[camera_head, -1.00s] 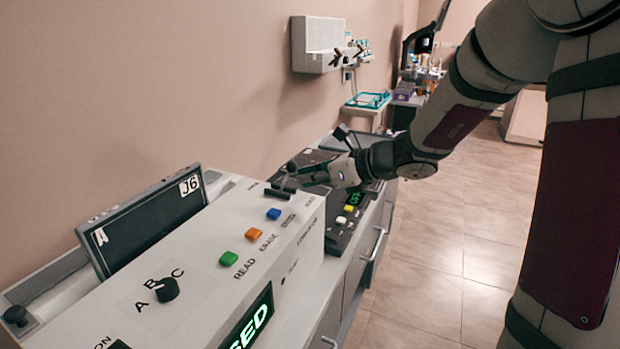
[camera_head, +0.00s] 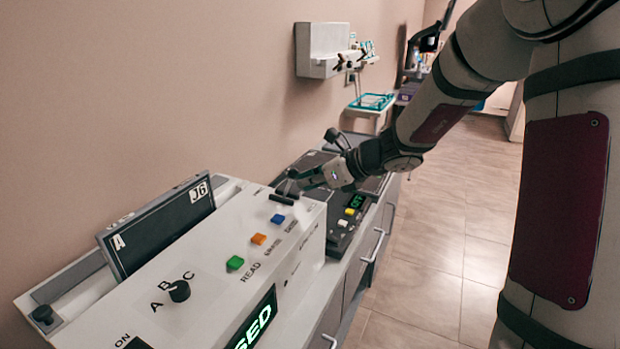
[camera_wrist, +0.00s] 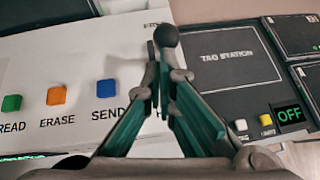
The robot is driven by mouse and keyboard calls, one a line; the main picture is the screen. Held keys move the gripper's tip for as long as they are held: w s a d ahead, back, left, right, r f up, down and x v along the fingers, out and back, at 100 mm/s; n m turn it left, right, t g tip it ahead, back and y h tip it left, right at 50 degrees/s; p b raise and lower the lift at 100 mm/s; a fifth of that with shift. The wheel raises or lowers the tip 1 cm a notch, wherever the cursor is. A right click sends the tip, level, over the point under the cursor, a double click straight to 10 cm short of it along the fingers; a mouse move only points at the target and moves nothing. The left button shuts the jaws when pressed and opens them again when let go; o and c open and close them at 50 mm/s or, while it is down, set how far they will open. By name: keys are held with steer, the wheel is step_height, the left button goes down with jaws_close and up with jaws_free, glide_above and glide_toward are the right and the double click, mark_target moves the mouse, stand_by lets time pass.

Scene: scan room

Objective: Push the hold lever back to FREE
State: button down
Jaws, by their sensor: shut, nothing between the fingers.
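The hold lever is a dark stick with a round black knob (camera_wrist: 166,36), at the right end of the white console (camera_head: 205,275). In the head view its dark slot plate (camera_head: 281,198) shows behind the blue button, and my fingers partly cover the lever. My gripper (camera_head: 296,183) is shut and empty at the lever. In the wrist view its fingertips (camera_wrist: 163,75) come together just below the knob, close against the stick. I cannot tell whether they touch it. The FREE and HOLD markings cannot be read.
Green, orange and blue buttons (camera_head: 278,219) sit near the lever, with a black A-B-C knob (camera_head: 179,291) at left. A dark tag station (camera_wrist: 228,65) showing OFF lies right of the console. A wall box (camera_head: 322,50) hangs beyond. Floor at right is clear.

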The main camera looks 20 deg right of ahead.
steer(key=shift+w+a+r+g+h+p, duration=0.1)
steer(key=shift+a+r+g+h+p, duration=0.3)
steer(key=shift+p, duration=0.95)
steer(key=shift+w+a+r+g+h+p, duration=0.15)
steer(key=shift+r+p, duration=0.3)
steer(key=shift+p, duration=0.9)
steer(key=w+a+g+h+p, duration=0.1)
steer(key=p, duration=0.2)
steer(key=w+a+r+g+h+p, duration=0.1)
steer(key=g+p, duration=0.1)
steer(key=p, duration=0.1)
steer(key=shift+w+a+h, duration=0.15)
steer(key=shift+w+h, duration=0.2)
steer(key=shift+r, duration=0.2)
steer(key=shift+r, duration=0.7)
